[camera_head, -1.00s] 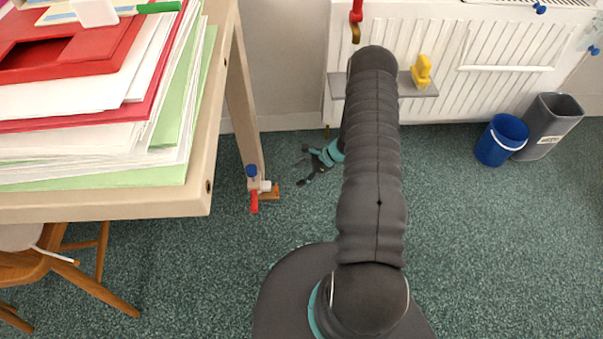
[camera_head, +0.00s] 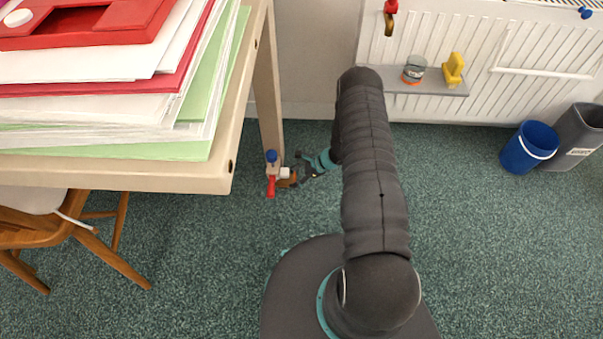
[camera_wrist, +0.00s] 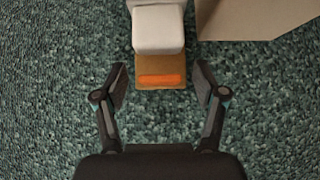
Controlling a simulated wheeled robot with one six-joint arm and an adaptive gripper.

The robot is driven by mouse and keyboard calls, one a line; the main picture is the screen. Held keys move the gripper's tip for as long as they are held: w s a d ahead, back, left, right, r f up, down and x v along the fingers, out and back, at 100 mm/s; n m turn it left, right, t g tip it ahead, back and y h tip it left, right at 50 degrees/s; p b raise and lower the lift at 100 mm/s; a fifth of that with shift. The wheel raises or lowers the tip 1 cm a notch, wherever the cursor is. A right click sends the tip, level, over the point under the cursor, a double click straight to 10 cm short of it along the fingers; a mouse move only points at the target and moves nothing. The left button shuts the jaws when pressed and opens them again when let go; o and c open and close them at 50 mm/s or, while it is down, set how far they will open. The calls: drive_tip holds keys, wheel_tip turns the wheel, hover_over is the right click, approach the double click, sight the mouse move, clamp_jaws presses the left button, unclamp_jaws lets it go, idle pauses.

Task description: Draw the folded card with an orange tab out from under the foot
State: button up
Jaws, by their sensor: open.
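The folded brown card (camera_wrist: 121,78) with an orange tab (camera_wrist: 161,80) lies on the carpet in the wrist view. Its far part is hidden under a white foot (camera_wrist: 158,30). In the head view the card (camera_head: 291,182) is small and partly covered by my gripper, beside the white foot (camera_head: 285,173) near the table leg. My gripper (camera_wrist: 160,86) is open, its fingertips on either side of the card's near end, with the tab between them. Whether a finger touches the card cannot be told. In the head view my gripper (camera_head: 302,170) reaches in from the right.
A table leg (camera_head: 268,100) stands close behind the foot; a beige block (camera_wrist: 250,18) is at the wrist view's upper right. A blue knob (camera_head: 271,156) and red handle (camera_head: 270,187) stand beside the foot. Carpet in front is clear. A blue bucket (camera_head: 528,148) stands far right.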

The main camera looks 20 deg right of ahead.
drive_tip(key=shift+a+f, duration=0.15)
drive_tip(key=c, duration=1.2)
